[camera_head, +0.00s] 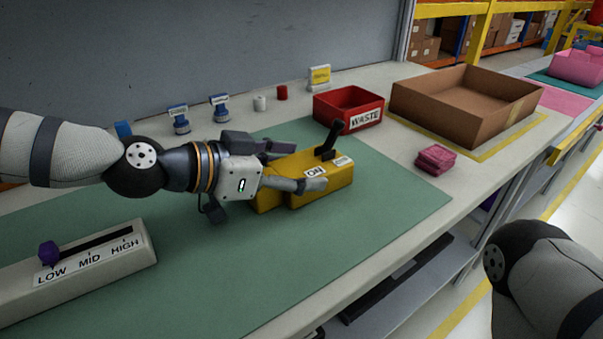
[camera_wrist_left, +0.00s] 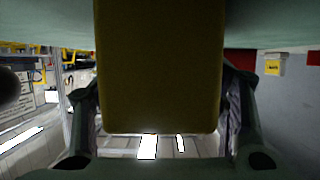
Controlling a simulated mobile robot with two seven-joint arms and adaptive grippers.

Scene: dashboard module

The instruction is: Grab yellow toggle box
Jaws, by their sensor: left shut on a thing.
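The yellow toggle box (camera_head: 336,180) is on the green mat in the head view, with a black lever and an "ON" label on top. My left gripper (camera_head: 292,168) reaches in from the left and is shut on the box, one finger along its near side and one along its far side. In the left wrist view the yellow box (camera_wrist_left: 160,70) fills the middle, between the two fingers of the left gripper (camera_wrist_left: 160,125). I cannot tell whether the box touches the mat. My right gripper is out of view; only part of my right arm shows at lower right.
A red WASTE bin (camera_head: 346,108) and a large cardboard box (camera_head: 466,100) stand behind and to the right. Pink cloths (camera_head: 435,158) lie near the right edge. A slider box (camera_head: 75,275) with a purple knob is at lower left. The green mat (camera_head: 290,255) is clear in front.

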